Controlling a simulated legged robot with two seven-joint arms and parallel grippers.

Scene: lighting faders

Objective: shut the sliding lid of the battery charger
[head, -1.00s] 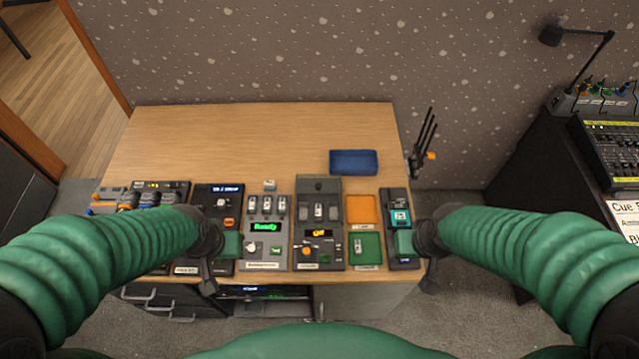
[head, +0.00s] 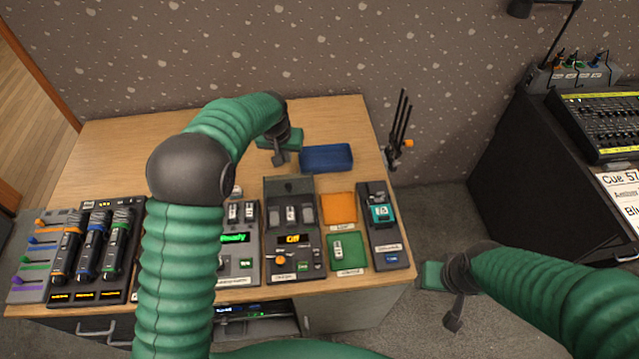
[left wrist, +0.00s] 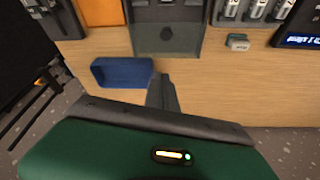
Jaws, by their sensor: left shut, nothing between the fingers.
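The battery charger (head: 292,262) is a dark grey unit on the desk with an orange-lit display. Its sliding lid (head: 288,186) is a grey panel at the rear end, leaving the bay open with a light battery (head: 290,214) showing. In the left wrist view the lid (left wrist: 168,38) shows a dark oval recess, at the top centre. My left gripper (head: 280,157) is shut and empty above the desk behind the lid, apart from it. Its fingers (left wrist: 164,95) also show in the left wrist view. My right gripper (head: 454,315) hangs off the desk's right side; its jaw state is unclear.
A blue case (head: 326,158) lies close beside my left gripper. Orange (head: 339,209) and green (head: 347,255) trays and a teal-screen device (head: 380,215) stand right of the charger. A multi-bay unit (head: 236,265) stands left, partly behind my left arm. The desk's back left is clear.

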